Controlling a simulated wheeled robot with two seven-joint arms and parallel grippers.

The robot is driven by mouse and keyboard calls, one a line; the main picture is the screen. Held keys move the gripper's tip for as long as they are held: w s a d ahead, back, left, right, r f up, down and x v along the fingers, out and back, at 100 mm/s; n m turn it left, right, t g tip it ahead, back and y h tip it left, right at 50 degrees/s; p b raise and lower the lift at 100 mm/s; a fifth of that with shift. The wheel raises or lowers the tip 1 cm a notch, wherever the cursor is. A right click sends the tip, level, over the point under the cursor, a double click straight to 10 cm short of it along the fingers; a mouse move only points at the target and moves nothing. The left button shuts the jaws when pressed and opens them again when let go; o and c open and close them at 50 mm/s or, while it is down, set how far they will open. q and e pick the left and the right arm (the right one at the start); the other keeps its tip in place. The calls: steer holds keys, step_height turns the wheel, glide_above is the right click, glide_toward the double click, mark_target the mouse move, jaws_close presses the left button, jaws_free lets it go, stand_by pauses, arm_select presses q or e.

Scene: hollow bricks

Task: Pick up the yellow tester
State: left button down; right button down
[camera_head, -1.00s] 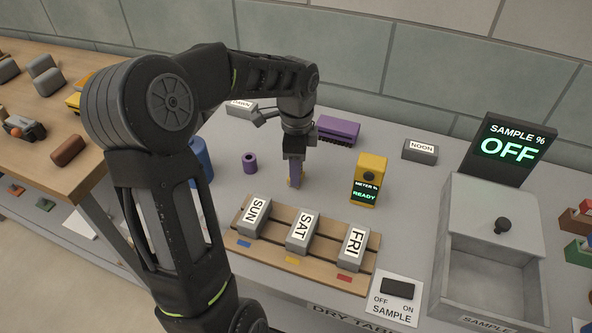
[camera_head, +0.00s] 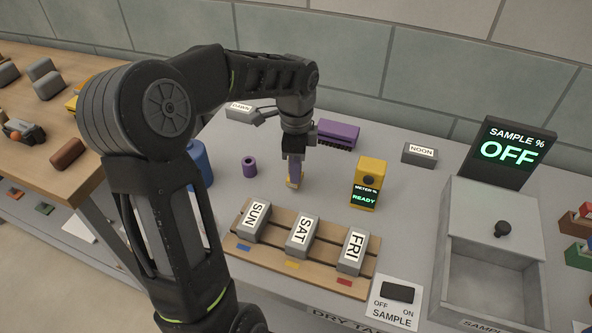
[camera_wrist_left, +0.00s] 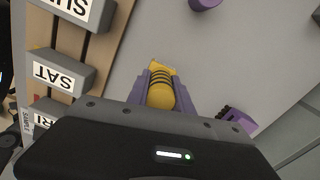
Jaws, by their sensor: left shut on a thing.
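The yellow tester (camera_wrist_left: 161,92), with dark ribbed bands around it, sits between the purple fingers of my left gripper in the left wrist view. My left gripper (camera_head: 295,172) is shut on it and points down over the grey table. In the head view only a small yellow part of the tester (camera_head: 294,183) shows at the fingertips; I cannot tell whether it touches the table. A yellow meter (camera_head: 369,184) reading "METER % READY" stands upright to the right of the gripper. My right gripper is not in view.
A wooden rack (camera_head: 243,244) in front bears grey bricks marked SUN, SAT and FRI. A grey drawer box (camera_head: 492,235) is at right.

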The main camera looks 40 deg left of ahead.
arm_select(q)
step_height(320, 180, up, 9)
stand_by(0.3)
stand_by(0.4)
